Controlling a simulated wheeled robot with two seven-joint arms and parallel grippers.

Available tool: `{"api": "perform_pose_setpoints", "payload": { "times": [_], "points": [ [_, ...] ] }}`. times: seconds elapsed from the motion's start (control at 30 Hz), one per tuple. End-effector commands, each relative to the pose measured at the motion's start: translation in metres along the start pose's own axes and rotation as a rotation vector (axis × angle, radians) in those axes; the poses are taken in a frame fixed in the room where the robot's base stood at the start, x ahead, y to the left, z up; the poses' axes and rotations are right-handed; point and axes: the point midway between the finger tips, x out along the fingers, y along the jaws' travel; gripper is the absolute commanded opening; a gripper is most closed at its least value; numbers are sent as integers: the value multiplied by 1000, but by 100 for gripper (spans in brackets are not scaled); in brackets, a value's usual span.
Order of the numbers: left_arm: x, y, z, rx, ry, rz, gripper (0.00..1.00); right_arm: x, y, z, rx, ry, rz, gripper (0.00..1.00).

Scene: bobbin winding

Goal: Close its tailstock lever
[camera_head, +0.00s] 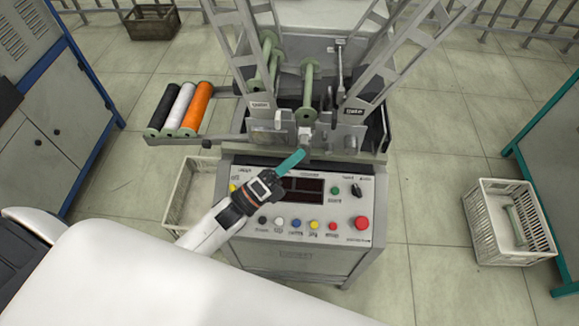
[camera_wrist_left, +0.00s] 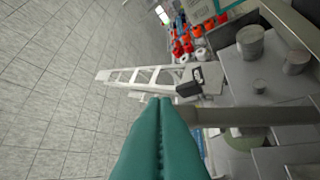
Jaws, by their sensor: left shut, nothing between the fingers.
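The winding machine (camera_head: 297,262) stands in the middle of the head view. A grey bracket (camera_head: 304,134) sits at the machine's front, by the foot of a green bobbin (camera_head: 309,88). My left gripper (camera_head: 302,154) has teal fingers, pressed together and empty, over the top of the control panel just below that bracket. In the left wrist view the shut fingertips (camera_wrist_left: 160,101) are close to a grey bar (camera_wrist_left: 245,114); contact is unclear. My right gripper is not in view.
Black, white and orange spools (camera_head: 197,107) lie on a rack at left. Lattice "gate" frames (camera_head: 395,60) flank the bobbins. Buttons, including a large red one (camera_head: 361,223), cover the panel. A white crate (camera_head: 484,226) stands on the floor at right; a second crate (camera_head: 177,192) is at left.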

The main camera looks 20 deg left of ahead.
Motion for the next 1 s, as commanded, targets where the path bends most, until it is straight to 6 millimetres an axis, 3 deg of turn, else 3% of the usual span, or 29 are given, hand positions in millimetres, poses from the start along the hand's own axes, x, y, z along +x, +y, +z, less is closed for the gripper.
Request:
{"api": "perform_pose_setpoints", "payload": {
  "times": [0.53, 1.0],
  "points": [
    [6, 4, -6, -16, 0, -18, 0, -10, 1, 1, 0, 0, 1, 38],
    [50, 12, -51, -225, -1, -229, 0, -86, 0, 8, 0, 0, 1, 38]
  ]
}}
